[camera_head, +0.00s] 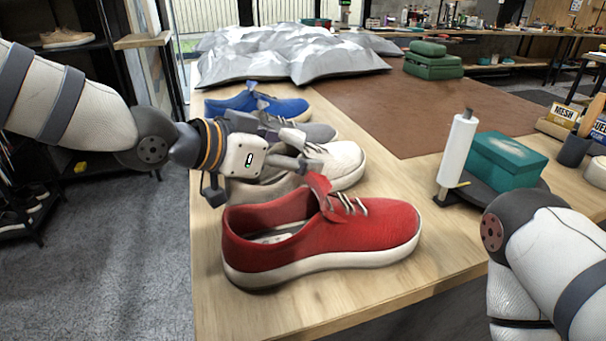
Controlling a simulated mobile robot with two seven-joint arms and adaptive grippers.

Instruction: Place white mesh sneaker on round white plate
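The white mesh sneaker (346,162) sits on the wooden table between a red sneaker (330,244) in front and a grey one (320,131) behind. Its toe points right. The red sneaker and my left gripper hide part of it. My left gripper (311,155) reaches in from the left over the white sneaker's opening, its fingers apart. I cannot tell whether they touch the shoe. My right arm shows at the lower right, but its gripper is out of view. I cannot make out a round white plate.
A blue sneaker (262,104) stands behind the grey one. Silvery wrapped bundles (290,55) lie farther back. A brown mat (415,105) covers the middle of the table. At the right stand a white roll on a holder (456,152) and a teal box (507,160).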

